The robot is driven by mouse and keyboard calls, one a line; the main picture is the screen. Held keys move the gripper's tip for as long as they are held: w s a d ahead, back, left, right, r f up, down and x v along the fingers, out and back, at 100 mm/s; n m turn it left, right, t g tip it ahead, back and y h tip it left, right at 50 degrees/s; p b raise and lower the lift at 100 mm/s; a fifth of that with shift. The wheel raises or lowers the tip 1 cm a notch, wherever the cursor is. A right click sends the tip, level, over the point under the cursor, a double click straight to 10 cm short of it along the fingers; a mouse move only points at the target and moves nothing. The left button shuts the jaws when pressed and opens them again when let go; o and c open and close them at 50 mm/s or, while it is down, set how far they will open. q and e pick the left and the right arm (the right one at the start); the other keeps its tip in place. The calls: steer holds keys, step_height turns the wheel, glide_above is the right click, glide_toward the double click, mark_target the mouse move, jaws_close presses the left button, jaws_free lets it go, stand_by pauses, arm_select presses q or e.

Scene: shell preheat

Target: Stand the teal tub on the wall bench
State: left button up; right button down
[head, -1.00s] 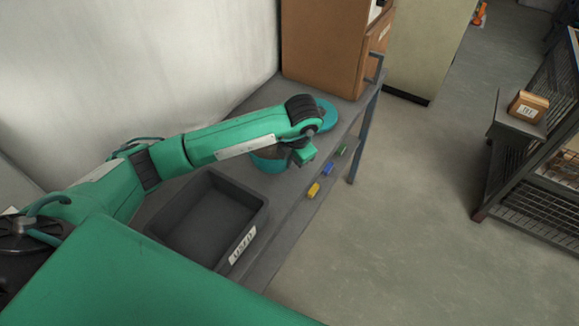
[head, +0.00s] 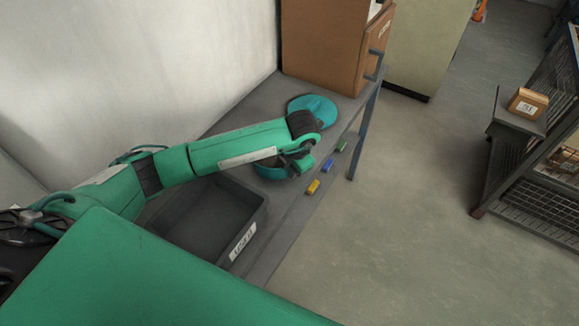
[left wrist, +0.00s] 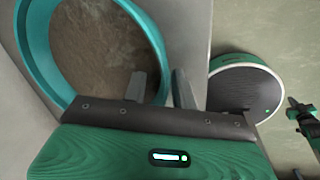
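The teal tub (head: 266,172) is over or on the grey wall bench (head: 265,100), partly hidden by my left arm in the head view. In the left wrist view its round rim (left wrist: 40,55) fills the upper left, with a mottled brown-grey inside. My left gripper (head: 303,170) is at the tub's right side.
A flat teal disc (head: 313,108) lies behind the tub. A dark labelled tray (head: 258,222) stands in front of it. Yellow (head: 313,187), blue (head: 327,165) and green (head: 341,146) small blocks line the bench edge. A brown cabinet (head: 325,45) stands at the back.

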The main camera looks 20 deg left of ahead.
arm_select(q)
steer(key=shift+r, duration=0.25)
steer(key=shift+d+r, duration=0.15)
steer(key=shift+r, duration=0.2)
steer(key=b+v, duration=0.2)
steer(key=v, duration=0.9)
steer(key=shift+b, duration=0.35)
